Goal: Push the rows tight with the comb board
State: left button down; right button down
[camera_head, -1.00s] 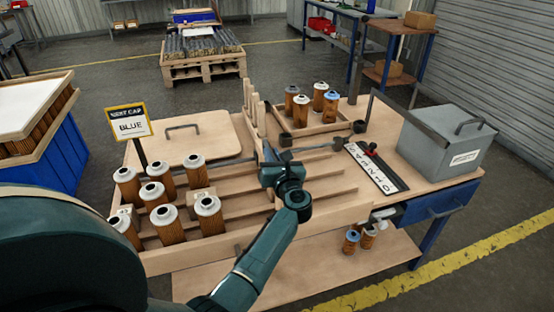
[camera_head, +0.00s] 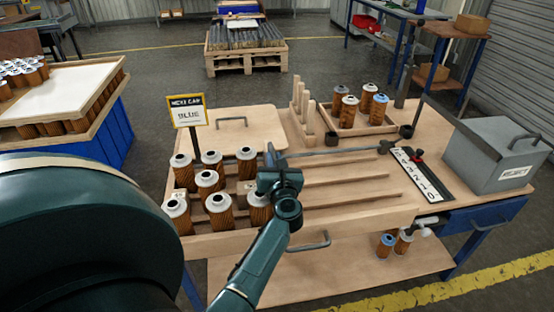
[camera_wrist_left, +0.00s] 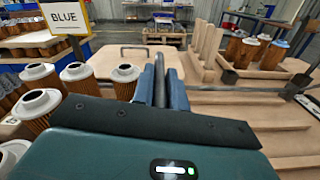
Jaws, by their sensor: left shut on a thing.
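White-topped filter cartridges (camera_head: 207,182) stand in rows at the left end of a slatted wooden rack (camera_head: 345,190). A wooden piece with several upright prongs (camera_head: 309,119), which looks like the comb board, stands behind the rack, apart from my gripper. My left gripper (camera_head: 271,160) is over the rack, just right of the cartridges, and its arm overlaps the nearest one. In the left wrist view its fingers (camera_wrist_left: 160,88) are closed on a thin dark piece; I cannot tell what that piece belongs to. The cartridges (camera_wrist_left: 40,105) stand left of it there. My right gripper is not in view.
A sign reading BLUE (camera_head: 187,110) and a board with a handle (camera_head: 230,138) are behind the cartridges. A tray (camera_head: 385,128) holds several more filters. A grey rod (camera_head: 335,150) lies along the back. A number strip (camera_head: 420,178) and grey box (camera_head: 497,155) are right.

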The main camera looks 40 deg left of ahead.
pick_arm(q)
jog(key=shift+r, duration=0.2)
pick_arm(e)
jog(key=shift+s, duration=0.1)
pick_arm(q)
jog(key=c, duration=1.6)
grip_release()
jog(key=shift+c, duration=0.2)
jog(key=shift+o, duration=0.9)
jog(key=shift+f, duration=0.1)
jog(key=shift+d+f, duration=0.1)
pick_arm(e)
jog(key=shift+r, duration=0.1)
